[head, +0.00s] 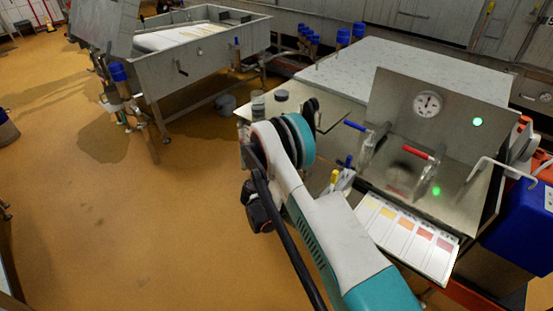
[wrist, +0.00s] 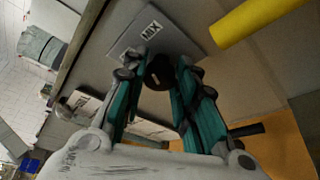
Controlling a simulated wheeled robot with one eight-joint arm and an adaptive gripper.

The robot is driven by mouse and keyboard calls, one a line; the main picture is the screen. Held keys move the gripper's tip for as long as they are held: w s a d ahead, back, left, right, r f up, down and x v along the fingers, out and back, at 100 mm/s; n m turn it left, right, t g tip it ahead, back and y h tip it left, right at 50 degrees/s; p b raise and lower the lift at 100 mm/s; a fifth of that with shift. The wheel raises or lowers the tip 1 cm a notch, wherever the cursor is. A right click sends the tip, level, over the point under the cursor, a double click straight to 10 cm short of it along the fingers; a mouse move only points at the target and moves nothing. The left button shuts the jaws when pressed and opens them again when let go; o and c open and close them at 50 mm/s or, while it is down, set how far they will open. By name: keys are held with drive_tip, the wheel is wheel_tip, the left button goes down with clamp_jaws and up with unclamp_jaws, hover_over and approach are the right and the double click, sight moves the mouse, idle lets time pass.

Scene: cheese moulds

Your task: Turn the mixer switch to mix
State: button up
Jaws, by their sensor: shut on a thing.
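In the wrist view the mixer switch is a black round knob (wrist: 160,72) on a grey plate (wrist: 186,40). A white label reading MIX (wrist: 152,30) sits on the plate above the knob in the picture. My gripper (wrist: 158,78) has its teal fingers on both sides of the knob, shut on it. The fingers hide the knob's sides, and I cannot tell which way it points. A second white label (wrist: 146,130) with partly hidden lettering shows behind the fingers. In the head view my own arm hides the switch and the gripper's fingertips.
A yellow cylinder (wrist: 262,20) lies close at the wrist view's upper right. In the head view a steel bench carries a dial (head: 428,104), a blue-handled tap (head: 356,126), a red-handled tap (head: 417,152) and a colour card (head: 402,238). Open floor (head: 120,220) lies left.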

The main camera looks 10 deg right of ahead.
idle(0.3)
drive_tip(key=o, duration=1)
drive_tip(key=shift+o, duration=0.2)
